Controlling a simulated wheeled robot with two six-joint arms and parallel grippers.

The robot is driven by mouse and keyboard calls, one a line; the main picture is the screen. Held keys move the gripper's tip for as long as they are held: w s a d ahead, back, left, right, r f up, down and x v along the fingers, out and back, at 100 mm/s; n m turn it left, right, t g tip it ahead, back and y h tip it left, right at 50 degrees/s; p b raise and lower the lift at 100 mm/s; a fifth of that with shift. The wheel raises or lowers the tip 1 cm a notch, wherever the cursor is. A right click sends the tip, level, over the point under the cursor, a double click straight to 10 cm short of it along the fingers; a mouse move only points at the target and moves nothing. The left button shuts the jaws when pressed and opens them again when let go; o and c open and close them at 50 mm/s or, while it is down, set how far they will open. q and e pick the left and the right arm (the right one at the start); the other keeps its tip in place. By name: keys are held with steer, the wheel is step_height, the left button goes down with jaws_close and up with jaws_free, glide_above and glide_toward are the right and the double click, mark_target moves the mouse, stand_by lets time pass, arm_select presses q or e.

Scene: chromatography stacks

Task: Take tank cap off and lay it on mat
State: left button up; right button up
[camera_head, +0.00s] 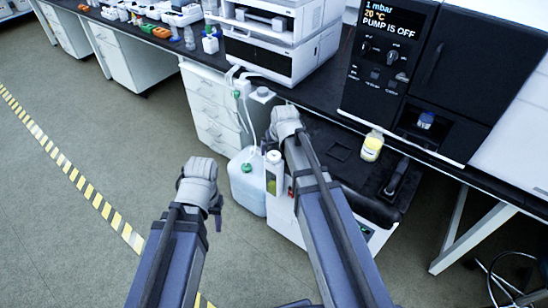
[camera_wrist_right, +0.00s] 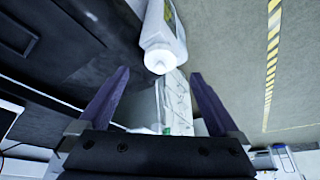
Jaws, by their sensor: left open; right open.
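A translucent whitish tank (camera_head: 246,192) stands low beside the bench drawers, partly hidden behind a white bottle and my right arm. A green cap (camera_head: 247,168) sits on top of it, with a pale tube close above. My right gripper (camera_head: 285,118) is above and to the right of the tank; its purple fingers (camera_wrist_right: 158,73) are spread and empty in the wrist view. A small green part (camera_wrist_right: 167,131), possibly the cap, shows low between them. A dark square (camera_head: 339,148) on the black surface may be the mat.
A white bottle with a yellow label (camera_head: 273,172) stands against the tank; a white nozzled bottle (camera_wrist_right: 161,50) shows ahead of my right fingers. A yellow bottle (camera_head: 372,146) stands on the black surface. The floor at left is clear.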

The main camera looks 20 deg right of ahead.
mark_target(274, 154)
steer(key=b+x, duration=0.4)
steer(key=x, duration=0.1)
steer(key=shift+s, duration=0.15)
steer(key=shift+r, duration=0.1)
steer(key=c, duration=1.4)
step_height(274, 154, up, 10)
steer(key=p, duration=1)
